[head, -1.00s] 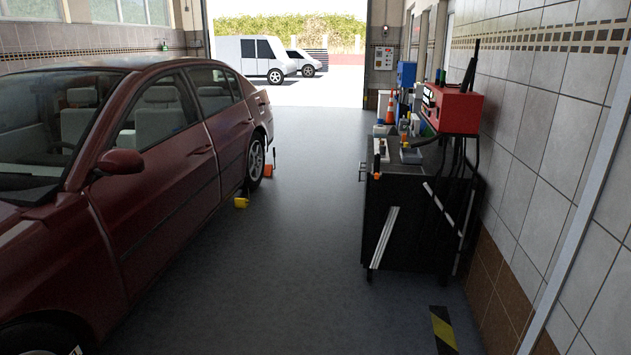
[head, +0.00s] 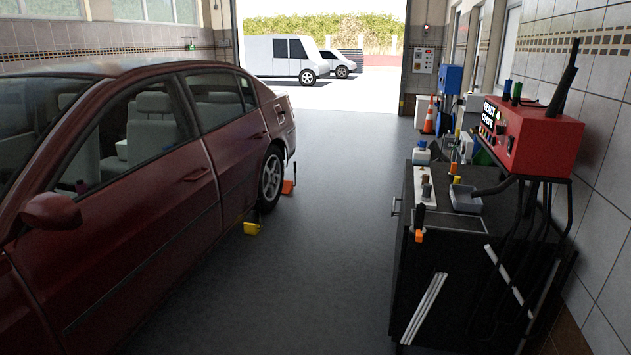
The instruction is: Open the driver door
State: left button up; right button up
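The dark red car stands on the left in the head view. Its front door (head: 150,225), on the side facing me, looks shut, flush with the body. The door handle (head: 197,174) is near the door's rear edge, below the window. The side mirror (head: 52,211) sticks out at the far left. The rear door (head: 233,130) also looks shut. Neither of my grippers shows in the head view.
A black tool cart (head: 445,270) with tools and a red charger box (head: 528,137) stands at the right by the tiled wall. A yellow chock (head: 251,228) and an orange jack-like item (head: 288,186) lie near the rear wheel. The grey floor (head: 330,230) between car and cart is clear.

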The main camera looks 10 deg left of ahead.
aim_at(96, 262)
jog(key=i+j+u, duration=0.2)
jog(key=i+u, duration=0.3)
jog(key=i, duration=0.5)
jog(key=i+l+u, duration=0.2)
jog(key=i+u, duration=0.3)
jog(key=i, duration=0.45)
